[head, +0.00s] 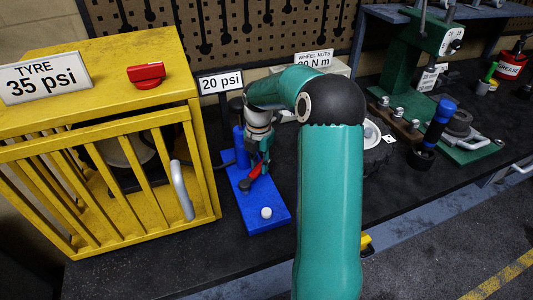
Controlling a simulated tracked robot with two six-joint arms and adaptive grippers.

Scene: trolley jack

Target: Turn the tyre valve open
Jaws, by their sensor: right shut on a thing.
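A red lever (255,171) stands on a blue base plate (272,199) on the bench, between the yellow cage and my right arm. My right gripper (258,168) reaches down over this plate and is shut on the red lever; the arm and fingers partly hide the grip. A blue cylinder (240,147) stands at the plate's back left and a white round knob (266,212) near its front. A red knob (147,75) sits on top of the yellow cage beside a sign reading "TYRE 35 psi" (45,77). My left gripper is not in view.
The yellow barred cage (122,190) with a grey handle (181,190) stands left of the plate, holding a wheel-like thing. A "20 psi" sign (221,82) is behind. Tools, a green press (425,40) and a blue-handled tool (439,122) fill the right. The front left bench is clear.

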